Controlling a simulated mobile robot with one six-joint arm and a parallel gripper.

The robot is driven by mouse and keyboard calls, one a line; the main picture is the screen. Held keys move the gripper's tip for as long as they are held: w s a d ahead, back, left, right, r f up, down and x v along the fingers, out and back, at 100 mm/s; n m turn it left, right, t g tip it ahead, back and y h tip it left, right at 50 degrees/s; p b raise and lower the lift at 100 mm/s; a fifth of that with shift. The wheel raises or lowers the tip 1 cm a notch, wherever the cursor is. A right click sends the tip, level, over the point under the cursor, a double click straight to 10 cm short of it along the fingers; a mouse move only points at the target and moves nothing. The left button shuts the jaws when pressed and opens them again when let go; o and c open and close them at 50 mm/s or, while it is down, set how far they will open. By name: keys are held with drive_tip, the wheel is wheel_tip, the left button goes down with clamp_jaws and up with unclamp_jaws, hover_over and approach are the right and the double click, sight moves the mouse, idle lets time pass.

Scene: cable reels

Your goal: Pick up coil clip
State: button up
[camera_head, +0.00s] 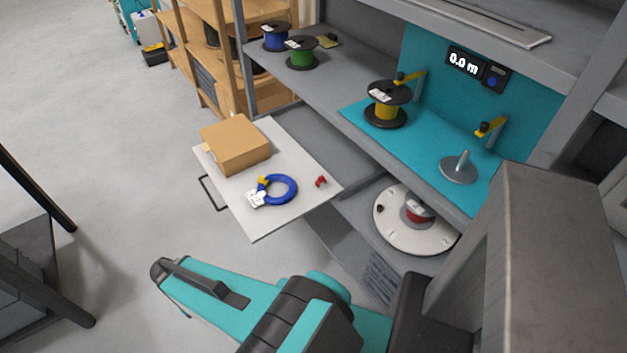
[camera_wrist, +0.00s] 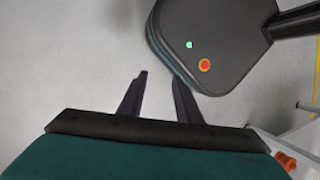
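A small red clip-shaped piece (camera_head: 321,181) lies on the white pull-out tray (camera_head: 254,229), near its right edge. A blue cable coil (camera_head: 280,189) lies to its left on the same tray, with a yellow piece (camera_head: 263,182) and a white tag (camera_head: 257,199) at its left side. My gripper (camera_wrist: 159,84) shows in the wrist view with its two dark fingers apart and nothing between them. It is over grey floor, away from the tray. The head view shows my teal arm in front, but I cannot make out the fingers there.
A cardboard box (camera_head: 235,145) stands at the tray's back left. Above, the bench holds blue (camera_head: 276,38), green (camera_head: 301,53) and yellow (camera_head: 386,104) reels and a bare spindle (camera_head: 459,167). A white disc (camera_head: 404,240) sits on the lower shelf.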

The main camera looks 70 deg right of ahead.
sight(321, 177)
drive_tip(key=w+d+r+n+t+b, duration=0.15)
drive_tip(key=d+r, duration=0.25)
drive_tip(key=d, duration=0.5)
drive_tip(key=w+d+r+n+h+b, duration=0.1)
drive_tip(key=w+d+r+n, duration=0.15)
drive_tip(key=d, duration=0.65)
drive_tip(key=w+d+r+n+b, duration=0.1)
drive_tip(key=w+d+r+n, duration=0.15)
drive_tip(key=d+r, duration=0.45)
drive_tip(key=shift+m+t+h, duration=0.35)
drive_tip(key=shift+m+h, duration=0.2)
drive_tip(key=shift+h, duration=0.15)
drive_tip(key=s+d+r, duration=0.1)
drive_tip(key=s+d, duration=0.1)
drive_tip(key=d, duration=0.3)
drive_tip(key=s+d+r+b, duration=0.1)
drive_tip(key=s+d+r, duration=0.1)
drive_tip(key=d, duration=0.4)
drive_tip(key=s+d+r+b, duration=0.1)
drive_tip(key=s+d+r, duration=0.1)
drive_tip(key=d, duration=0.3)
drive_tip(key=shift+s+d+r, duration=0.1)
drive_tip(key=shift+s+d, duration=0.3)
drive_tip(key=shift+s, duration=0.3)
drive_tip(key=s+d+r+m+b, duration=0.1)
drive_tip(key=s+d+r+m, duration=0.1)
drive_tip(key=s+d+r, duration=0.5)
drive_tip(key=s+d, duration=0.3)
drive_tip(key=shift+h+b, duration=0.3)
